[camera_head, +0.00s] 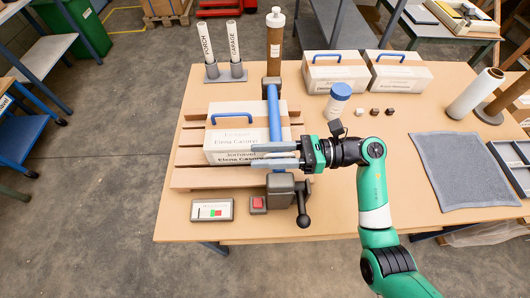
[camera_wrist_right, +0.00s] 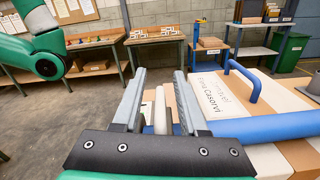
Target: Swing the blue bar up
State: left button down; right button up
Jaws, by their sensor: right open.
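The blue bar (camera_head: 273,115) lies lowered over a white labelled box (camera_head: 222,133) with a blue handle, running from a grey block at the back toward the front. In the wrist view the blue bar (camera_wrist_right: 270,126) comes in from the right and disappears behind a finger. My right gripper (camera_head: 275,155) is open, its two fingers pointing left across the front part of the bar. In the wrist view my right gripper (camera_wrist_right: 160,95) shows a pale rod-like shape between its fingers. I cannot tell whether the bar sits between the fingers. My left gripper is out of view.
A grey block with a black knob lever (camera_head: 303,205) and a red-button box (camera_head: 258,204) stand at the front. Two labelled tubes (camera_head: 219,48) and a brown cylinder (camera_head: 275,35) are behind. Boxes with handles (camera_head: 335,72), a blue-lidded jar (camera_head: 338,100) and a grey mat (camera_head: 463,170) lie right.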

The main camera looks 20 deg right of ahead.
grip_shut()
dwell(1.4)
